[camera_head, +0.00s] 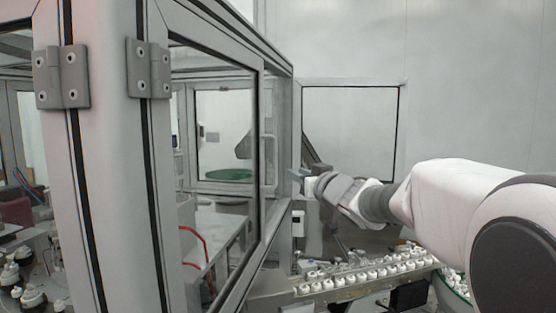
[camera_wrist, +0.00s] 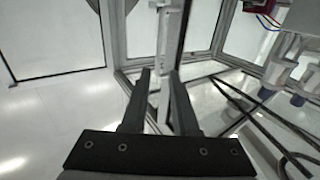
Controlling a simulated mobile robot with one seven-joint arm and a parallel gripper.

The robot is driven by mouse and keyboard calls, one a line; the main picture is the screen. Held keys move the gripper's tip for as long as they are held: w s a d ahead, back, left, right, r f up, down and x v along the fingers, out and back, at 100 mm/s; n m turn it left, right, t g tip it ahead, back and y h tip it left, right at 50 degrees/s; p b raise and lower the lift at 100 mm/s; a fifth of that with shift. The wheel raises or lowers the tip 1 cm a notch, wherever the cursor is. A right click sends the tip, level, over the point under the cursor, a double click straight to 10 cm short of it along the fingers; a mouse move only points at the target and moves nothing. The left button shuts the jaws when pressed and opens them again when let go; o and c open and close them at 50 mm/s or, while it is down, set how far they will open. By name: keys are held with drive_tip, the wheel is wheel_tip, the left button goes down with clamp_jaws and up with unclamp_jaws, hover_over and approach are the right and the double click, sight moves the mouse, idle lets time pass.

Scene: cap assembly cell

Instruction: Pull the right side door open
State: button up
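The right side door (camera_head: 212,48) is a grey-framed glass panel on the cell, hinged at its left edge, and looks closed. Its pale vertical handle (camera_head: 268,163) is on the far edge of the frame. My gripper (camera_head: 296,175) is just right of the handle, at about the height of its lower part. In the wrist view the two dark fingers of my gripper (camera_wrist: 160,76) are apart. The light handle (camera_wrist: 163,45) stands upright in line with the gap between them. I cannot tell whether it reaches in between the fingertips. No grip on it shows.
Two hinges (camera_head: 149,68) sit on the near post. A rail with several white caps (camera_head: 365,274) runs below my arm, right of the cell. A dark-framed window (camera_head: 350,130) stands behind. In the wrist view, open pale floor (camera_wrist: 50,125) lies left of the fingers.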

sight(276, 162)
drive_tip(key=p+x, duration=0.4)
drive_tip(key=x, duration=1.2)
drive_tip(key=shift+p, duration=0.3)
clamp_jaws()
idle(0.8)
